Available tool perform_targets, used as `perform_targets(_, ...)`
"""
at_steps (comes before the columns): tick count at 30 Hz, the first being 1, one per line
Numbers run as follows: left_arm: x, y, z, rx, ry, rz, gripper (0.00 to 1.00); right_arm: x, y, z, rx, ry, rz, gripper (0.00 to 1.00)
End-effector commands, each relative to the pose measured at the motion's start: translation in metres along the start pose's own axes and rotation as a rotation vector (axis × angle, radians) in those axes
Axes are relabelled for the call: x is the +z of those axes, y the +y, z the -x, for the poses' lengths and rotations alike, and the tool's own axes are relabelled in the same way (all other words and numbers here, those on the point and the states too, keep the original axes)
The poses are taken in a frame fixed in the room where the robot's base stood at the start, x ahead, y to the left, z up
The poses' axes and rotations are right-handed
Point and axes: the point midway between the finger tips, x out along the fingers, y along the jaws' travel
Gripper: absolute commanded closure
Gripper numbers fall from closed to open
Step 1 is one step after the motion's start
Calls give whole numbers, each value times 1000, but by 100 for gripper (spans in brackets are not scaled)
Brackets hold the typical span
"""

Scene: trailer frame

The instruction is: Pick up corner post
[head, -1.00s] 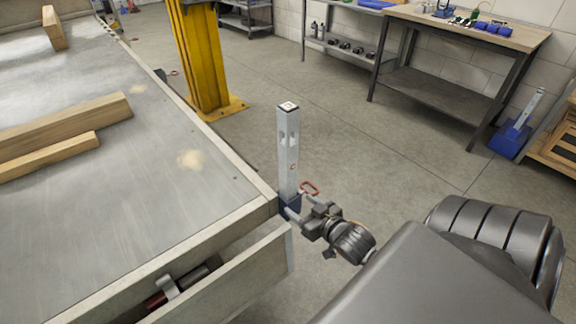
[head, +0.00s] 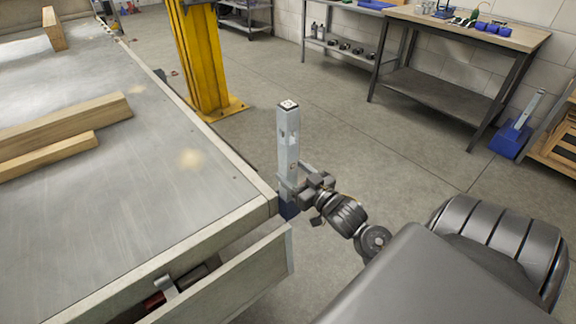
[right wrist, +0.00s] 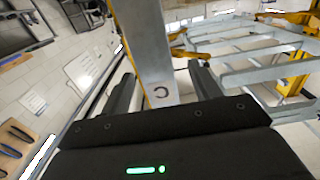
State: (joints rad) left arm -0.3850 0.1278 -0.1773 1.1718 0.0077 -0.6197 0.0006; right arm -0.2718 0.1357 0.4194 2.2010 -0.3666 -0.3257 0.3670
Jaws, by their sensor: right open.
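The corner post (head: 289,135) is a grey square metal post standing upright at the near right corner of the trailer bed, with its foot in a dark blue socket (head: 289,209). My right gripper (head: 291,186) is at the lower part of the post, its jaws open around it. In the right wrist view the post (right wrist: 149,50) rises between the two dark fingers (right wrist: 160,85), with a C-shaped mark low on its face. Gaps show between fingers and post. My left gripper is not in view.
The trailer bed (head: 120,190) carries wooden beams (head: 65,125) on the left. A hinged side panel (head: 225,277) hangs at its near edge. A yellow column (head: 205,60) stands behind. A workbench (head: 470,30) and a blue stand (head: 510,140) are at the right. Open floor lies between.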

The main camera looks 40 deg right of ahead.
Motion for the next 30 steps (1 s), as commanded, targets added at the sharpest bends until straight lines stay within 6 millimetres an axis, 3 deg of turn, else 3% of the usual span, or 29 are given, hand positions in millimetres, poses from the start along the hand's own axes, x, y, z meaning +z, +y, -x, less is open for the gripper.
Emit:
perform_targets(10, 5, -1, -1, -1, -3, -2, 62, 1, 3, -45, 1, 2, -1, 38)
perform_targets(20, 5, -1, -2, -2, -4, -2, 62, 2, 3, -50, 1, 0, 0, 40)
perform_targets(30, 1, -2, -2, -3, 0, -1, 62, 2, 3, -50, 1, 0, 0, 84)
